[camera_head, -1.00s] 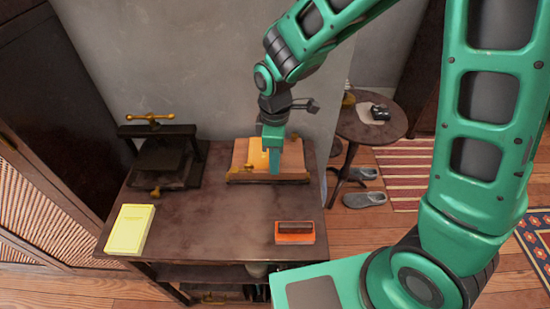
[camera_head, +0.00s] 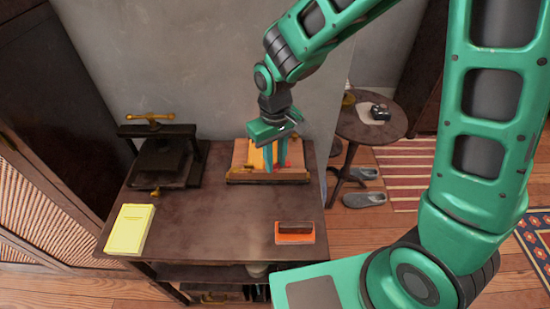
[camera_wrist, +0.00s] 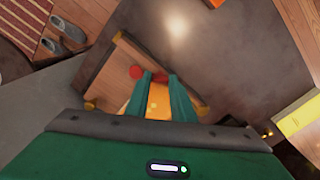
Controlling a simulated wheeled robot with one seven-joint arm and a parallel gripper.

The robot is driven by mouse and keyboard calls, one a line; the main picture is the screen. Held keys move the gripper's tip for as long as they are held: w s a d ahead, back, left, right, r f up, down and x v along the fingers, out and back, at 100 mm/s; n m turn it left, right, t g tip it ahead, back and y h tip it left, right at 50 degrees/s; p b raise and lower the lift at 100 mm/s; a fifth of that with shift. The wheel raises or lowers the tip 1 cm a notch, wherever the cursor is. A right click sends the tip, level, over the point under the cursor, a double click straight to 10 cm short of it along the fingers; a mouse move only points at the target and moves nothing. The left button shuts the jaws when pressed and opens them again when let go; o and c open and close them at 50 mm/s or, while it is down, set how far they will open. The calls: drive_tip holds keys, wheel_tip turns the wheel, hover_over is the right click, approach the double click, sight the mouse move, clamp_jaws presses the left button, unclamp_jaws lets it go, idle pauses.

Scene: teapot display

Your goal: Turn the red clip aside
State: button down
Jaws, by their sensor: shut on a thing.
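The red clip (camera_wrist: 135,72) shows as small red patches at my fingertips in the wrist view, one beside the left finger and one between the fingers. In the head view only a sliver of red shows by the fingers. My gripper (camera_head: 276,164) is over the wooden stand (camera_head: 297,176), fingers pointing down. It is shut on the red clip, with the two teal fingers (camera_wrist: 163,86) on either side of it. A yellow sheet or strip (camera_wrist: 155,103) lies behind and between the fingers. The fingers hide much of the clip, so its exact angle cannot be told.
A dark press (camera_head: 165,160) with a brass handle stands at the left of the table (camera_head: 205,215). The table's middle is clear.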

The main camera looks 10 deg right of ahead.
drive_tip(key=m, duration=0.6)
drive_tip(key=shift+w+r+m, duration=0.1)
drive_tip(key=shift+w+m, duration=0.1)
drive_tip(key=shift+m, duration=0.1)
idle(0.4)
drive_tip(key=c, duration=1.5)
unclamp_jaws()
drive_tip(key=shift+s, duration=0.1)
wheel_tip(320, 180, up, 11)
drive_tip(key=shift+f, duration=0.15)
